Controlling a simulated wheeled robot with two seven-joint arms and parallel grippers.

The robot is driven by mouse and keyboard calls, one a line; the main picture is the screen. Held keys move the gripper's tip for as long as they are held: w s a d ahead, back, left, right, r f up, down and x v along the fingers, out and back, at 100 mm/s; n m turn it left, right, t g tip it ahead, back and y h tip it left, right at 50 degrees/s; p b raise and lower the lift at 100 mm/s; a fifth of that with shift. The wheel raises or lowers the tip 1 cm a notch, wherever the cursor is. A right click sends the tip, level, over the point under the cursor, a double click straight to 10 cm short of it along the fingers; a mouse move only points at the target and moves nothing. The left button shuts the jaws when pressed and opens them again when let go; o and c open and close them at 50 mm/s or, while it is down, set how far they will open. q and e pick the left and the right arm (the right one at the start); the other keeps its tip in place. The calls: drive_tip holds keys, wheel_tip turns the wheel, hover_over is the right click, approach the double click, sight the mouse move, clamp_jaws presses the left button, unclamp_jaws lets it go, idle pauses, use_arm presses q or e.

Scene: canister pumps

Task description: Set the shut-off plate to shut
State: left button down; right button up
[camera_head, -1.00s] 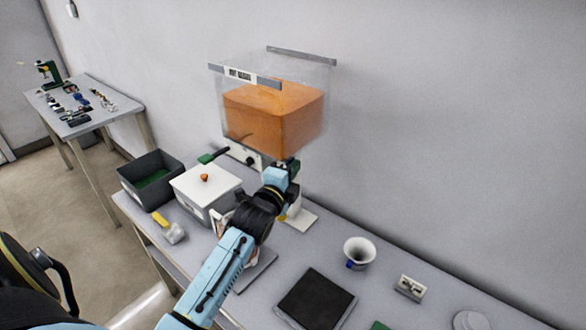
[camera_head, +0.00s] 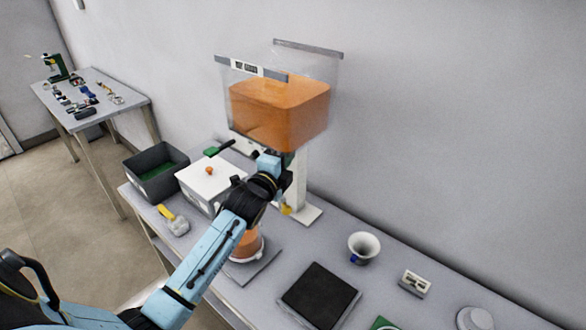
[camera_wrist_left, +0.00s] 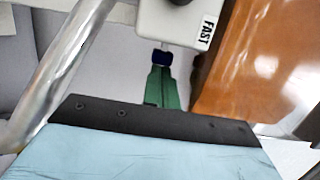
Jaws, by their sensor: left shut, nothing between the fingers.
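A clear hopper (camera_head: 279,113) with orange contents stands on a white post at the back of the table. A dark bar with a green grip (camera_head: 211,151) sticks out to the left below it and looks like the shut-off plate's handle; the plate itself is hidden. My left gripper (camera_head: 287,158) is under the hopper's right part, apart from the green grip. In the left wrist view its green fingers (camera_wrist_left: 163,82) are shut and empty, just below a white box labelled FAST (camera_wrist_left: 185,22). The hopper's orange side (camera_wrist_left: 255,60) is to the right there. My right gripper is out of view.
A white lidded box (camera_head: 198,188) and a grey bin (camera_head: 150,182) stand left of my arm. An orange-filled container (camera_head: 246,244) stands beside my forearm. A black pad (camera_head: 319,295), white funnel (camera_head: 363,246) and small white block (camera_head: 415,283) lie to the right.

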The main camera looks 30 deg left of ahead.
use_arm(q)
drive_tip(key=s+d, duration=0.5)
drive_tip(key=s, duration=0.6)
drive_tip(key=s+d+f+n+g+h, duration=0.1)
drive_tip(key=s+d+f+n+g, duration=0.1)
drive_tip(key=s+f+n+g, duration=0.45)
drive_tip(key=s+d+f+n+g, duration=0.3)
drive_tip(key=s, duration=0.7)
drive_tip(key=s+d+f+n+g+h, duration=0.1)
drive_tip(key=s+d+f+n+g, duration=0.1)
drive_tip(key=s+f+n+g, duration=0.45)
drive_tip(key=s+f+m+b, duration=0.1)
drive_tip(key=s+f+b, duration=0.1)
drive_tip(key=f, duration=1.1)
drive_tip(key=s+f+b, duration=0.1)
drive_tip(key=f+b, duration=0.1)
drive_tip(key=f, duration=1.1)
drive_tip(key=s+a+f+b, duration=0.1)
drive_tip(key=s+f+b, duration=0.1)
drive_tip(key=s+f, duration=0.6)
drive_tip(key=s+a+f+g+b, duration=0.1)
drive_tip(key=s+f+b, duration=0.1)
drive_tip(key=s+f, duration=0.7)
wheel_tip(320, 180, down, 3)
drive_tip(key=shift+s+a+b, duration=0.15)
drive_tip(key=shift+a+b, duration=0.15)
